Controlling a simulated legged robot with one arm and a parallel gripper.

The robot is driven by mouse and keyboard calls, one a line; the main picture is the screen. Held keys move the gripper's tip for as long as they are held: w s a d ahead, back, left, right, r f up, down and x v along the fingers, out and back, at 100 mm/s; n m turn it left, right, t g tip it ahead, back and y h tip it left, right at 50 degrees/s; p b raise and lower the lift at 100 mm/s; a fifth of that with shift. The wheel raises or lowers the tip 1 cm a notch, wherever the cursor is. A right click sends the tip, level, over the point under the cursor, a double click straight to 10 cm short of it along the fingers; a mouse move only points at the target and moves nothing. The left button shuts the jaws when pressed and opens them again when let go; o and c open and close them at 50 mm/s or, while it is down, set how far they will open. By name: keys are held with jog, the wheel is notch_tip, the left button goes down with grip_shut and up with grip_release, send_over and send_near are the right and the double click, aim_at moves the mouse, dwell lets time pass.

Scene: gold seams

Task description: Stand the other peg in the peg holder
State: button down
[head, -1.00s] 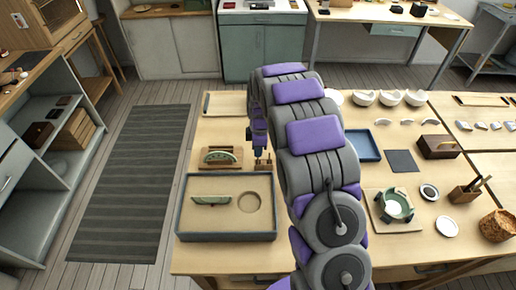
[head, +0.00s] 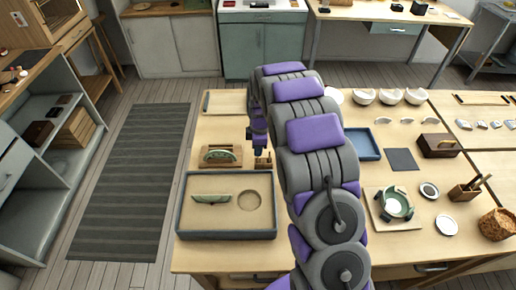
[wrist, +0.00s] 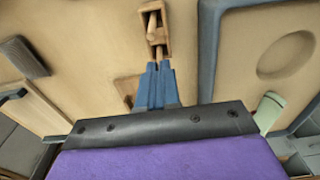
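The peg holder (wrist: 168,22) is a small wooden block with a dark recess, ahead of my fingertips in the wrist view. In the head view the holder (head: 263,163) stands behind the tray, below my gripper (head: 259,142). One light wooden peg (wrist: 153,20) is in the holder's far part. My gripper (wrist: 157,70) has its blue fingers close together on a second peg (wrist: 160,52), which reaches into the holder's near part. How deep its lower end sits is hidden.
A blue-rimmed tray (head: 226,238) with a green shard lies in front of the holder. A wooden stand (head: 220,156) with a green piece is close on its left. A green bowl (head: 395,203), a dark mat (head: 402,160) and white pieces lie to the right.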

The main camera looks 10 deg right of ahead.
jog(key=c, duration=1.8)
grip_release()
jog(key=o, duration=0.5)
jog(key=shift+o, duration=0.5)
jog(key=o, duration=0.4)
jog(key=shift+r+p, duration=1.15)
jog(key=shift+r, duration=1.75)
